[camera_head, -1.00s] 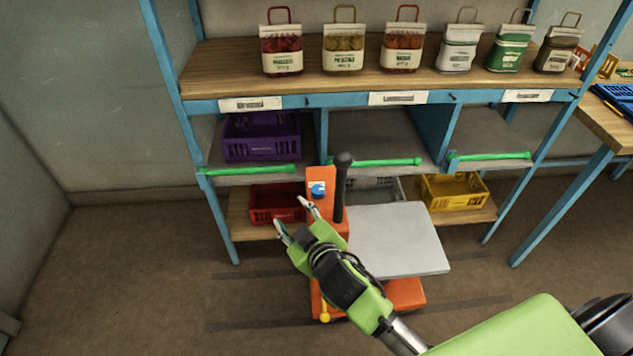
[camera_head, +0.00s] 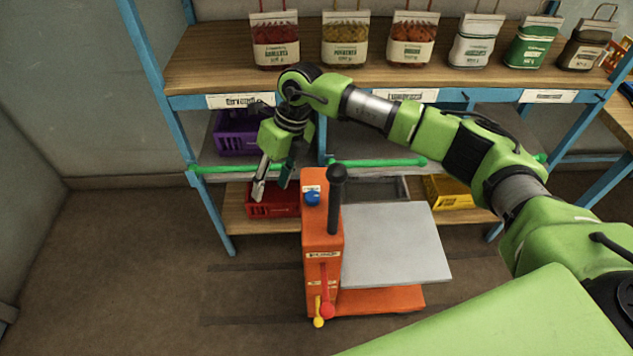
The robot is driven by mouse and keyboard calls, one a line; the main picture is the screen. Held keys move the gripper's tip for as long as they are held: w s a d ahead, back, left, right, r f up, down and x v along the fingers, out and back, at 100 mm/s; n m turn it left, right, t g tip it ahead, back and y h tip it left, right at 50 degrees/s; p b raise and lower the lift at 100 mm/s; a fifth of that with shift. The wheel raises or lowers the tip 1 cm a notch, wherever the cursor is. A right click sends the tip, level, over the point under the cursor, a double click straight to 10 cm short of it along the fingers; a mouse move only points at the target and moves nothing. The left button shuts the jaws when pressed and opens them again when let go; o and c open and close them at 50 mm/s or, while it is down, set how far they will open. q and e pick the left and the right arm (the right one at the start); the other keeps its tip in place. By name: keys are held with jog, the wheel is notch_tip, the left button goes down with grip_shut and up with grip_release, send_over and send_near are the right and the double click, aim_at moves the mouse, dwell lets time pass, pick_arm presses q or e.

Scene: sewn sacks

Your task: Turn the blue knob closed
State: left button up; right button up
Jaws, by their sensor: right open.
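The blue knob (camera_head: 312,198) sits on the top of an orange machine (camera_head: 322,238), left of a black upright handle (camera_head: 336,198). A small white label lies just behind the knob. My right gripper (camera_head: 271,191) hangs pointing down to the left of the knob, apart from it. Its two fingers are spread and nothing is between them. In the picture the fingertips overlap the red crate (camera_head: 273,206) behind. The knob is fully in view. My left gripper is not in view.
A grey plate (camera_head: 392,245) extends right from the machine. A red lever (camera_head: 326,295) and a yellow lever (camera_head: 319,314) are on its front. Behind stands a blue-framed shelf with a purple crate (camera_head: 237,138), a yellow crate (camera_head: 449,194) and several sacks on top. Floor at left is clear.

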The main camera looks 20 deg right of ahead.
aim_at(312, 196)
jog(key=w+d+r+h, duration=0.2)
jog(key=w+d+h, duration=0.15)
jog(key=d, duration=0.75)
jog(key=shift+m, duration=0.4)
jog(key=f+b, duration=0.2)
jog(key=f, duration=0.2)
jog(key=f+b, duration=0.3)
jog(key=f, duration=0.1)
jog(key=f+b, duration=0.3)
jog(key=f, duration=0.2)
jog(key=shift+s+a, duration=0.3)
jog(key=shift+s, duration=0.05)
jog(key=shift+f, duration=0.3)
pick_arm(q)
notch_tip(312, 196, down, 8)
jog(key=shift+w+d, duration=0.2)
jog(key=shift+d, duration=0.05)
pick_arm(e)
jog(key=c, duration=1.1)
